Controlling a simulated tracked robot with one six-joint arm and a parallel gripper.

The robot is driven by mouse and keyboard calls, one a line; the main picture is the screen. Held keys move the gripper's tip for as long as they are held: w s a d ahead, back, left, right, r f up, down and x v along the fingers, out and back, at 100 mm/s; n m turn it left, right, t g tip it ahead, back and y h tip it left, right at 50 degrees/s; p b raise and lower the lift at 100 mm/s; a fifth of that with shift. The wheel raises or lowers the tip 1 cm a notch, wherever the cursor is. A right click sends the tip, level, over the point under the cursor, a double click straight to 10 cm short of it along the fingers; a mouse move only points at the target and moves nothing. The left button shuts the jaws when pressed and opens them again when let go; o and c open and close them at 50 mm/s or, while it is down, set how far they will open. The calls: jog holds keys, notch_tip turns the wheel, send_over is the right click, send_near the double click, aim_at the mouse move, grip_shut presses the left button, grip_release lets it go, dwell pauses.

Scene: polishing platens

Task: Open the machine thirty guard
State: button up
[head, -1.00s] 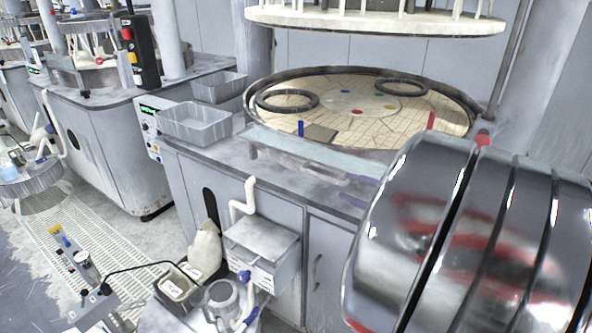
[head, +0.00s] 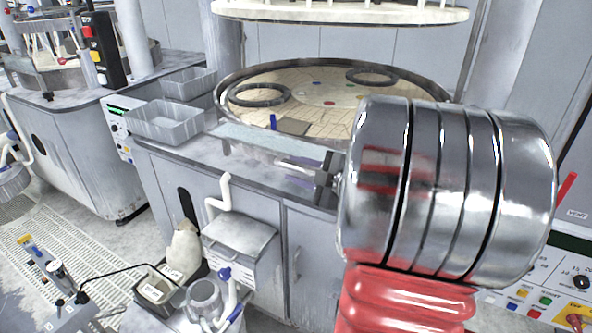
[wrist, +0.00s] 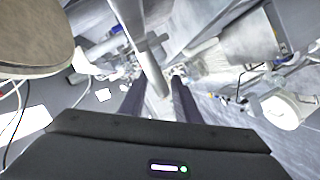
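A pale, clear panel (head: 250,138), which looks like the guard, lies along the front edge of the round polishing platen (head: 310,131) in the head view. No number thirty is readable. A light bar (head: 292,164) juts out just below the panel's right part. My dark gripper (head: 322,178) is at that bar's right end, partly hidden by my shiny arm; contact cannot be told. In the wrist view the two dark fingers of my gripper (wrist: 158,90) are apart. A grey bar (wrist: 145,45) shows between and beyond them; I cannot tell whether it is between the tips.
Two grey bins (head: 168,121) stand left of the platen. A white tap-like pipe (head: 222,190) and a grey box (head: 238,238) are on the cabinet front. A control panel (head: 560,262) is at the lower right. A ribbed floor mat (head: 50,240) lies left.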

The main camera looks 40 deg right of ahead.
jog(key=shift+w, duration=0.15)
jog(key=shift+c, duration=0.2)
grip_shut()
jog(key=shift+f, duration=0.1)
dwell(0.3)
